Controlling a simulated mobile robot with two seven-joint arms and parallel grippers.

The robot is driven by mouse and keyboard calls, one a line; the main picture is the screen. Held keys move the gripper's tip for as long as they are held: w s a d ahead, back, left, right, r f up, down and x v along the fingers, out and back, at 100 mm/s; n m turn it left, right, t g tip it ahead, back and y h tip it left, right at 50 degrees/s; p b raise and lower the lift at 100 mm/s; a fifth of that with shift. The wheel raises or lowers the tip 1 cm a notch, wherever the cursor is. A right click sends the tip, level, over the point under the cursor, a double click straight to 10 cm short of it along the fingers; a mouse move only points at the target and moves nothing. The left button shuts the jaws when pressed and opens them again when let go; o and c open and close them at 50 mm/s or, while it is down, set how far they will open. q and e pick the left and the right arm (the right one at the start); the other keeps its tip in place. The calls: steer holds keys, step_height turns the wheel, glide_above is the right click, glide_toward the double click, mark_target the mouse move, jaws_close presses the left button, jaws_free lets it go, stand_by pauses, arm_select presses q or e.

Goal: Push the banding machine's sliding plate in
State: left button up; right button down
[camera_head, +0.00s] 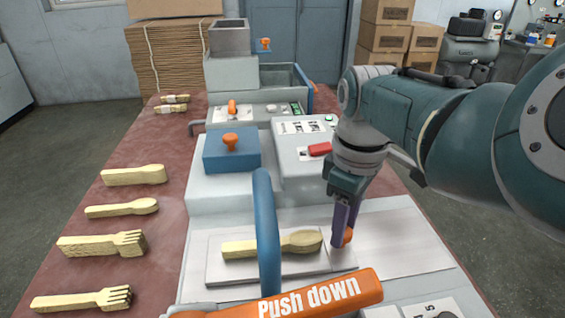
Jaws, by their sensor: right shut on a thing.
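The banding machine (225,190) stands on the red-brown table, grey-white with a blue block on top. Its sliding plate (222,272) is a pale flat plate low at the front, with a wooden spoon bundle (300,241) lying across it. My right gripper (346,228) points down at the plate's right end and is shut on the orange knob (348,237) there. The fingers hide part of the knob. My left gripper is not in view.
A blue curved bar (266,230) and an orange "Push down" lever (325,294) cross in front of the plate. Wooden spoon and fork bundles (100,243) lie along the table's left side. Cardboard boxes (385,38) stand behind.

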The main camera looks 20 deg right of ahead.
steer(key=shift+a, duration=0.2)
steer(key=c, duration=0.9)
jaws_free()
steer(key=o, duration=0.3)
steer(key=shift+a, duration=0.1)
steer(key=shift+o, duration=0.5)
step_height(320, 180, up, 10)
steer(key=p, duration=0.4)
